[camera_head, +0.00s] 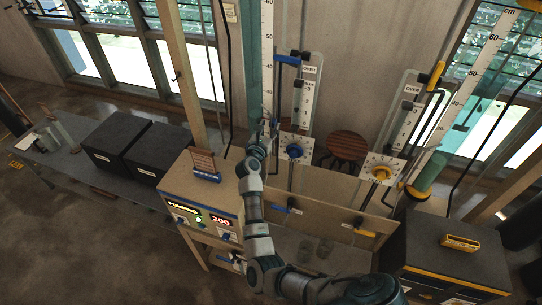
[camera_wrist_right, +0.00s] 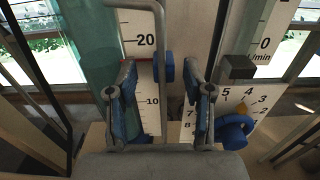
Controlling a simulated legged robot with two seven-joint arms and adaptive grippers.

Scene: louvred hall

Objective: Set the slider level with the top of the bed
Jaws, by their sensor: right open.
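My right gripper (camera_head: 264,128) is open in front of the left white scale (camera_head: 267,50), beside the teal column (camera_head: 251,45). In the right wrist view the gripper (camera_wrist_right: 160,78) has its two blue-padded fingers spread. A small blue piece (camera_wrist_right: 164,66), which looks like the slider, shows between the fingertips at the scale's right edge, a little below the 20 mark. I cannot tell whether the fingers touch it. The column (camera_wrist_right: 102,45) is partly in the wrist view. The top of the bed cannot be made out. My left gripper is not in view.
A dial with a blue knob (camera_head: 294,152) stands right of the gripper. A second dial with a yellow knob (camera_head: 381,173) and another column (camera_head: 428,175) stand farther right. A box with a 200 display (camera_head: 203,207) and black boxes (camera_head: 116,134) are left.

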